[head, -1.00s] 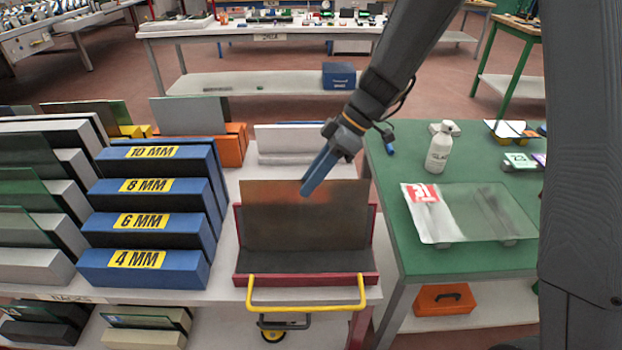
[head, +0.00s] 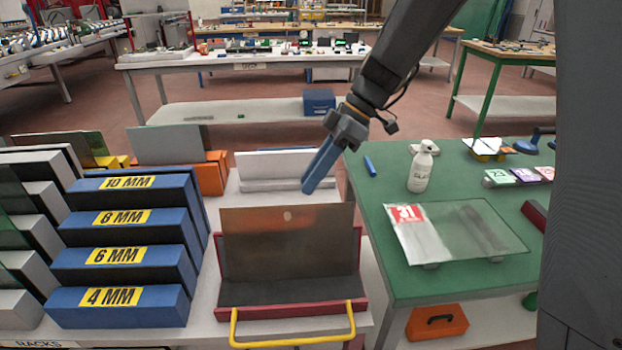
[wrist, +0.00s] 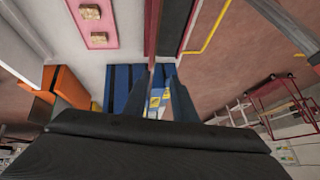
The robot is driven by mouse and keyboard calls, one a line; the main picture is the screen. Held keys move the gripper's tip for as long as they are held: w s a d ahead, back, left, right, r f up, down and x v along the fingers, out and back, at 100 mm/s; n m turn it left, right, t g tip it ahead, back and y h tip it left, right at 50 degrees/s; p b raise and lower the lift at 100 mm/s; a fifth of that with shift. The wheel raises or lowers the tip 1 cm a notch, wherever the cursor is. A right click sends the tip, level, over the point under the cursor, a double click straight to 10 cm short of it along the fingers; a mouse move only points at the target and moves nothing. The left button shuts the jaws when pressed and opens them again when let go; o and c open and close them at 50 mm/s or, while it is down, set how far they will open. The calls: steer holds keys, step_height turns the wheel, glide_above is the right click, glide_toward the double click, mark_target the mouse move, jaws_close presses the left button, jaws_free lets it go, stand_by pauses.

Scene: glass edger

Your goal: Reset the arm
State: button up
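My gripper (head: 306,190) has blue fingers and hangs from my dark grey arm, which enters from the top right in the head view. The fingers point down and left, showing just above the upper edge of a brown-tinted glass sheet (head: 290,250) in a red-framed cart. In the wrist view my gripper (wrist: 158,76) shows a gap between its two fingers, with nothing between them. It is open and empty.
Blue stepped racks (head: 118,256) stand left of the red cart with its yellow handle (head: 292,342). A green table (head: 385,215) at right bears a white bottle (head: 420,168) and a clear glass sheet (head: 470,228). A bench (head: 160,62) stands behind.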

steer(key=s+d+f+m+t+h, duration=0.1)
steer(key=s+d+f+m+h, duration=0.2)
steer(key=s+d+m, duration=0.4)
steer(key=s+d+f+m+t+h, duration=0.1)
steer(key=s+d+f+m+h, duration=0.2)
steer(key=d+m, duration=0.7)
steer(key=shift+s+d+f+m+t+h, duration=0.35)
steer(key=shift+s+f, duration=0.75)
steer(key=shift+s, duration=1.25)
steer(key=shift+a, duration=0.1)
